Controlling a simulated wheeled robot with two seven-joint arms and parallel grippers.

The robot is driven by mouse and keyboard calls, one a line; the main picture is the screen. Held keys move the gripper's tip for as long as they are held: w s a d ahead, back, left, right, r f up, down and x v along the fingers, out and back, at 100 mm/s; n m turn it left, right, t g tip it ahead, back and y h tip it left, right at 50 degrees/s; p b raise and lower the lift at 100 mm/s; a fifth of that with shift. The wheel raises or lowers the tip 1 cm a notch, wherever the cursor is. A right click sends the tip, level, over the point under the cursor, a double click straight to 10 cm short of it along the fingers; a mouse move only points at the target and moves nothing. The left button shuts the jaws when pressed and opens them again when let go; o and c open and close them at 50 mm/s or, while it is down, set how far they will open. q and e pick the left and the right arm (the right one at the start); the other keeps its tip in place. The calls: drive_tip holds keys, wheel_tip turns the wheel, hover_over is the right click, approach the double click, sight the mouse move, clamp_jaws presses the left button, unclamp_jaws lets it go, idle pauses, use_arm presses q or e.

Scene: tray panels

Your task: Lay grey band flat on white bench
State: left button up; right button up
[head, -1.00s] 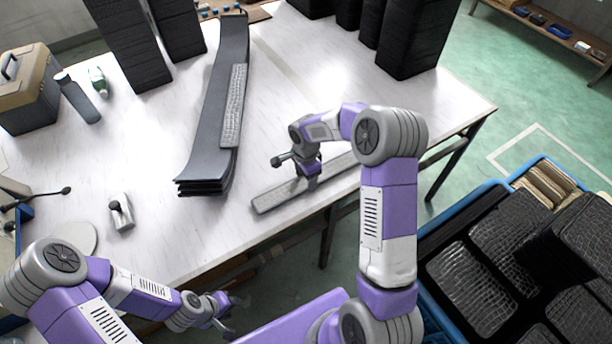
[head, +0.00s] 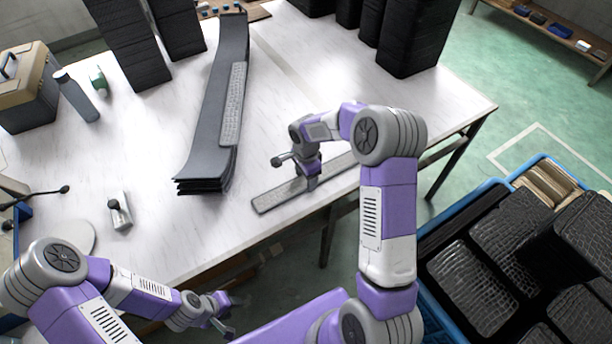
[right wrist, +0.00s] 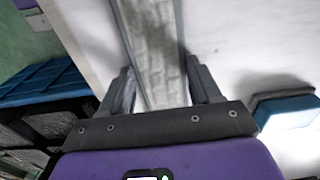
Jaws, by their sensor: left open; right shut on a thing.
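A long grey band (head: 275,195) extends along the front edge of the white bench (head: 400,115), level with the top. I cannot tell whether it touches the bench or is just above it. My right gripper (head: 312,184) is shut on it near its middle, from above. In the right wrist view the band (right wrist: 158,45) runs away between the two fingers (right wrist: 160,92). My right arm hides part of the band's right end. My left gripper (head: 226,312) is open and empty, low in front of the bench.
A second grey textured strip (head: 232,105) lies on a stack of long dark curved panels (head: 205,135). Dark stacks (head: 415,35) stand at the back. A toolbox (head: 30,90), bottle (head: 77,98) and small canister (head: 120,211) are left. A blue crate (head: 450,213) of dark panels stands right.

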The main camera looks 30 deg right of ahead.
drive_tip(key=o, duration=1.1)
drive_tip(key=shift+o, duration=0.2)
wheel_tip(320, 180, up, 8)
drive_tip(key=shift+f+p, duration=0.2)
drive_tip(key=shift+p, duration=0.7)
